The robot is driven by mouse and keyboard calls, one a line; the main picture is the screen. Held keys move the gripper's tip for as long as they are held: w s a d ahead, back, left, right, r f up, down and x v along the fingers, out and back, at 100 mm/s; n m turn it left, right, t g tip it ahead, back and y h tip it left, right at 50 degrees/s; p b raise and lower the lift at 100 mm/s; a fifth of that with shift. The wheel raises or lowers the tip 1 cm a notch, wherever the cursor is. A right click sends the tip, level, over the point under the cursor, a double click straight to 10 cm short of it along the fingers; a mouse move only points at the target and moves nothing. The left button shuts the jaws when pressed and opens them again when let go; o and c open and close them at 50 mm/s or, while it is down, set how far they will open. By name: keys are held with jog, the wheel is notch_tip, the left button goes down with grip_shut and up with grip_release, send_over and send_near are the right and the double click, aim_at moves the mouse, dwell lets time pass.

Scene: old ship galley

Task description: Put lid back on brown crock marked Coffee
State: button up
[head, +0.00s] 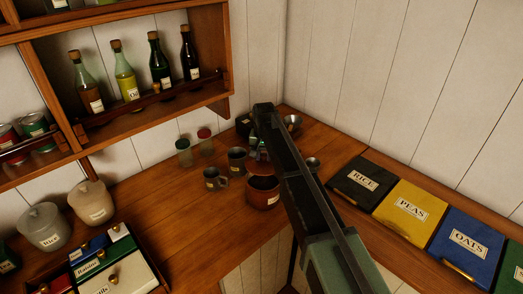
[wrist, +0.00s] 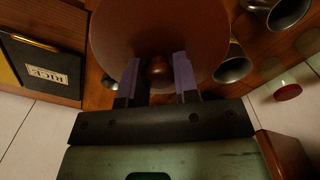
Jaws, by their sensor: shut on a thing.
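The brown crock (head: 263,197) stands on the wooden counter, with a dark, open-looking top and a small label too small to read. Its right side is close to my arm in the picture. The round brown lid (wrist: 160,30) fills the upper middle of the wrist view. My gripper (wrist: 158,78) is shut on the lid's knob (wrist: 158,69), one purple finger on each side. In the head view my arm hides most of the gripper and the lid. The crock cannot be made out behind the lid in the wrist view.
Two grey metal mugs (head: 237,161) (head: 215,178) stand left of the crock. Two lidded jars (head: 205,146) (head: 184,153) stand behind them. A metal funnel-like bowl (head: 292,122) is at the back corner. Rice (head: 361,183), Peas (head: 411,208) and Oats (head: 466,243) boxes line the right.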

aim_at(264, 168)
jog(key=shift+w+d, duration=0.15)
jog(key=shift+d, duration=0.15)
jog(key=shift+s+a+f, duration=0.1)
jog(key=shift+s+a, duration=0.15)
jog(key=shift+a, duration=0.1)
jog(key=shift+f+b, duration=0.3)
jog(key=shift+b, duration=0.15)
notch_tip(264, 168, down, 6)
jog(key=b, duration=0.5)
jog(key=shift+r+b, duration=0.2)
jog(key=shift+b, duration=0.1)
jog(key=shift+f, duration=0.1)
dwell(0.4)
jog(key=o, duration=1.6)
jog(key=shift+c, duration=0.2)
